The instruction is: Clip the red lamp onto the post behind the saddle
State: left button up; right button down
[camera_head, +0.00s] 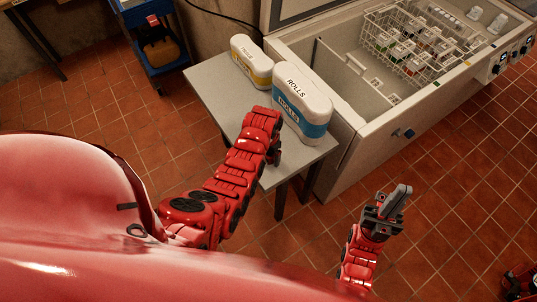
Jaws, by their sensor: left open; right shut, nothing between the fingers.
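I make out no red lamp, saddle or post in the head view. My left arm reaches up over the small grey table, and my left gripper (274,155) is mostly hidden by the arm, beside the table's front part and below the blue-and-white bin. It is open, with nothing seen in it. My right gripper (393,207) is shut and empty, over the open floor in front of the large pale cabinet.
A blue-and-white bin marked ROLLS (301,97) and a yellow-and-white bin (252,61) stand on the grey table (213,84). The pale open-topped cabinet (352,120) holds a wire basket (408,42) of jars. A blue cart (141,42) stands behind.

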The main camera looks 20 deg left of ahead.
pick_arm(q)
jog(key=shift+f, duration=0.25)
grip_shut()
dwell(0.3)
jog(key=shift+r, duration=0.15)
